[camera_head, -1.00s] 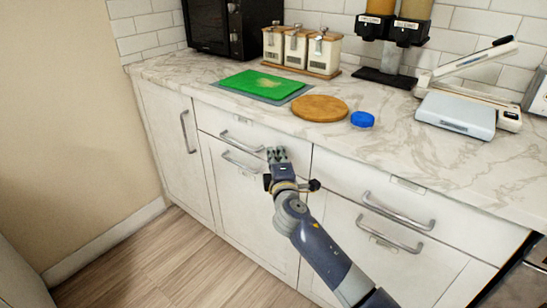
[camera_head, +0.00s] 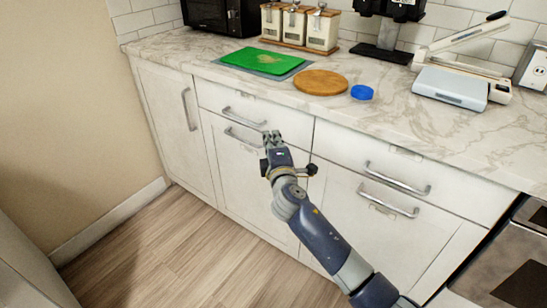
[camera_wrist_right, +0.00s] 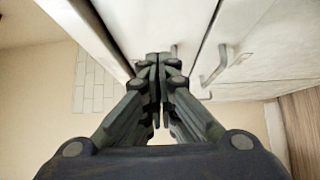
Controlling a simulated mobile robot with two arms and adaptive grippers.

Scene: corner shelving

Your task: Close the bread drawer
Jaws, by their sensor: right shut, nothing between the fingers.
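Two drawers sit under the countertop, a left drawer (camera_head: 213,97) with a bar handle (camera_head: 245,118) and a right drawer (camera_head: 345,143) with a bar handle (camera_head: 397,178). Their labels are too small to read, so I cannot tell which is the bread drawer. Both fronts look flush with the cabinet. My right gripper (camera_head: 272,138) is shut and empty in front of the left drawer's lower right part, right of its handle; I cannot tell if it touches. In the right wrist view my right gripper (camera_wrist_right: 158,62) points at white fronts, its fingers together. My left gripper is not in view.
The marble countertop (camera_head: 190,55) holds a green cutting board (camera_head: 262,61), a round wooden board (camera_head: 320,82), a blue lid (camera_head: 361,92) and a scale (camera_head: 450,87). Cabinet doors are below the drawers. The wood floor (camera_head: 170,250) at the left is clear.

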